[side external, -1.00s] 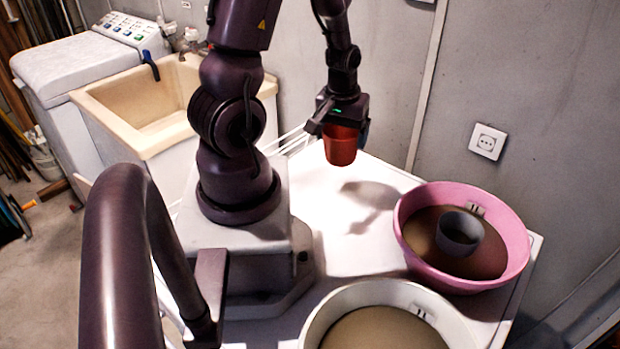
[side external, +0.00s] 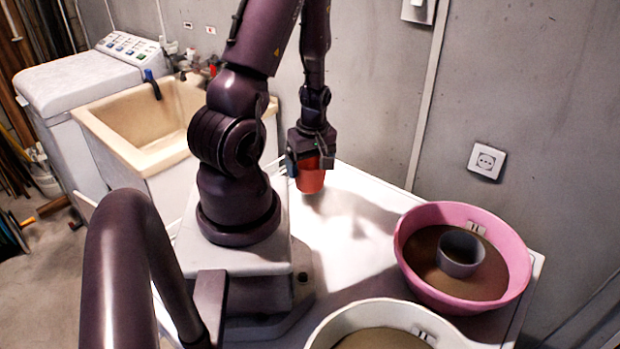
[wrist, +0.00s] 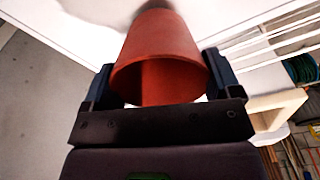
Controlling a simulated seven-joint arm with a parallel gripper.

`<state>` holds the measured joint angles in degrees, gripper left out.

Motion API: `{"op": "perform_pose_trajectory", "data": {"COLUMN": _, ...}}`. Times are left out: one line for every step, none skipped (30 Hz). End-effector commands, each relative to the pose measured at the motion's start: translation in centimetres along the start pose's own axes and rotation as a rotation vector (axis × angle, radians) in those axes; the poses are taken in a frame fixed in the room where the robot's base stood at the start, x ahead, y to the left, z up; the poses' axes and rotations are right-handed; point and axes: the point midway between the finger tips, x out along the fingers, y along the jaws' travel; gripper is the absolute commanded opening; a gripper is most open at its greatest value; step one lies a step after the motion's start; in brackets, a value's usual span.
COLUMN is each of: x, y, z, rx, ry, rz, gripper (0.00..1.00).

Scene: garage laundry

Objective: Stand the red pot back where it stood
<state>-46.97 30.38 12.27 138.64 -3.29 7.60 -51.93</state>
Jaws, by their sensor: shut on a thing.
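The red pot (side external: 311,180) is held in my gripper (side external: 308,165) over the white table top (side external: 350,257). My gripper is shut on it, with one finger on each side. In the wrist view the red pot (wrist: 160,55) sits between the two fingers of my gripper (wrist: 160,85), and its open rim faces the camera. In the side view the pot looks upright and close above the table. I cannot tell for sure whether its base touches the surface.
A pink basin (side external: 420,272) with brown contents and a grey pot (side external: 460,253) in it stands at the right. A white basin (side external: 335,318) stands at the front. A beige sink (side external: 110,150) and a washing machine (side external: 75,82) are at the left. The table's middle is clear.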

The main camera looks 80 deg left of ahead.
Motion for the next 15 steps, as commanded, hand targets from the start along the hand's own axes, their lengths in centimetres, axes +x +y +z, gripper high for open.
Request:
{"op": "perform_pose_trajectory", "data": {"x": 0.6, "y": -0.1, "z": 0.1, "rx": -0.001, "ry": -0.002, "rz": -0.003, "gripper": 0.61}}
{"op": "perform_pose_trajectory", "data": {"x": 1.0, "y": -0.1, "z": 0.2, "rx": -0.001, "ry": -0.004, "rz": -0.003, "gripper": 0.61}}
{"op": "perform_pose_trajectory", "data": {"x": 1.5, "y": -0.1, "z": 0.2, "rx": 0.0, "ry": -0.003, "rz": -0.004, "gripper": 0.61}}
{"op": "perform_pose_trajectory", "data": {"x": 1.9, "y": -0.1, "z": 0.3, "rx": 0.0, "ry": -0.003, "rz": -0.005, "gripper": 0.61}}
{"op": "perform_pose_trajectory", "data": {"x": 2.3, "y": -0.1, "z": 0.3, "rx": 0.0, "ry": -0.003, "rz": -0.004, "gripper": 0.61}}
{"op": "perform_pose_trajectory", "data": {"x": 2.8, "y": -0.1, "z": 0.4, "rx": 0.0, "ry": -0.003, "rz": -0.003, "gripper": 0.61}}
{"op": "perform_pose_trajectory", "data": {"x": 3.0, "y": -0.1, "z": 0.4, "rx": 0.001, "ry": -0.003, "rz": -0.002, "gripper": 0.61}}
{"op": "perform_pose_trajectory", "data": {"x": 3.2, "y": 0.0, "z": 0.4, "rx": 0.001, "ry": -0.002, "rz": -0.001, "gripper": 0.61}}
{"op": "perform_pose_trajectory", "data": {"x": 3.4, "y": 0.0, "z": 0.5, "rx": 0.001, "ry": -0.002, "rz": 0.0, "gripper": 0.61}}
{"op": "perform_pose_trajectory", "data": {"x": 3.5, "y": 0.0, "z": 0.5, "rx": 0.001, "ry": -0.002, "rz": 0.001, "gripper": 0.61}}
{"op": "perform_pose_trajectory", "data": {"x": 3.5, "y": 0.0, "z": 0.5, "rx": 0.001, "ry": -0.001, "rz": 0.001, "gripper": 0.61}}
{"op": "perform_pose_trajectory", "data": {"x": 3.5, "y": 0.0, "z": 0.5, "rx": 0.001, "ry": -0.001, "rz": 0.002, "gripper": 0.61}}
{"op": "perform_pose_trajectory", "data": {"x": 3.4, "y": 0.0, "z": 0.5, "rx": 0.001, "ry": -0.001, "rz": 0.002, "gripper": 0.61}}
{"op": "perform_pose_trajectory", "data": {"x": 3.4, "y": 0.0, "z": 0.5, "rx": 0.001, "ry": -0.001, "rz": 0.002, "gripper": 0.61}}
{"op": "perform_pose_trajectory", "data": {"x": 3.4, "y": 0.0, "z": 0.5, "rx": 0.001, "ry": -0.001, "rz": 0.002, "gripper": 0.61}}
